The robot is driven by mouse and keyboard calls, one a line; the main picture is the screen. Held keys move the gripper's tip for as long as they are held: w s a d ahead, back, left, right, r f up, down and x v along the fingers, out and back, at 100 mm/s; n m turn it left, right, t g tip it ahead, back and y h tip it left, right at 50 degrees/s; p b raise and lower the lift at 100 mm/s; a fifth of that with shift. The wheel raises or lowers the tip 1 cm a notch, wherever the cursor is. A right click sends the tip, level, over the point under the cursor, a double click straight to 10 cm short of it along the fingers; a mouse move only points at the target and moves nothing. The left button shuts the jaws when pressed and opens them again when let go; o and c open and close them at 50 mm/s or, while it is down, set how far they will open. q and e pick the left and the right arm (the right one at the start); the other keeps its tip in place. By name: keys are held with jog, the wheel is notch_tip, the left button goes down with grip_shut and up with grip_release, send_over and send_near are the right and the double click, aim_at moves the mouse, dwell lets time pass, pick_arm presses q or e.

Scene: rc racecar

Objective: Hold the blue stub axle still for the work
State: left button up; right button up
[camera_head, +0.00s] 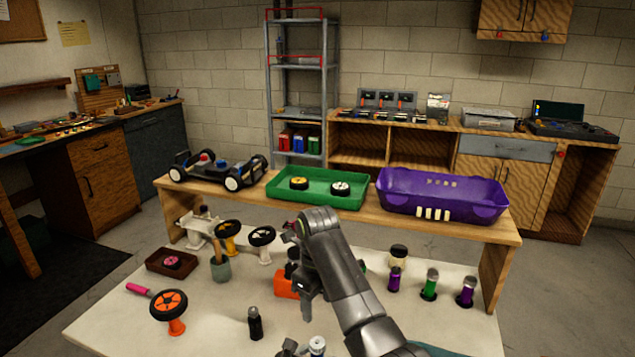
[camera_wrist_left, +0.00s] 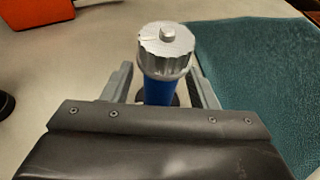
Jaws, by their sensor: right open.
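The blue stub axle (camera_wrist_left: 157,92), upright with a silver knurled cap, stands between the two grey fingers of my left gripper (camera_wrist_left: 160,88). A gap shows on each side of its blue body, so the gripper looks open around it. In the head view the cap of the axle (camera_head: 317,345) shows at the bottom edge, beside a grey part of my left gripper (camera_head: 288,348). My right gripper (camera_head: 305,303) is open and points down over the white table, behind the axle. The axle's lower end is hidden.
A teal mat (camera_wrist_left: 265,70) lies right of the axle. An orange part (camera_head: 285,284) and a black stub (camera_head: 255,323) stand nearby. Purple (camera_head: 395,281) and green (camera_head: 430,284) stubs stand at right. A wooden shelf (camera_head: 430,225) runs behind.

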pick_arm(q)
jog(key=shift+s+r, duration=0.1)
jog(key=v, duration=1.1)
jog(key=shift+s+a, duration=0.3)
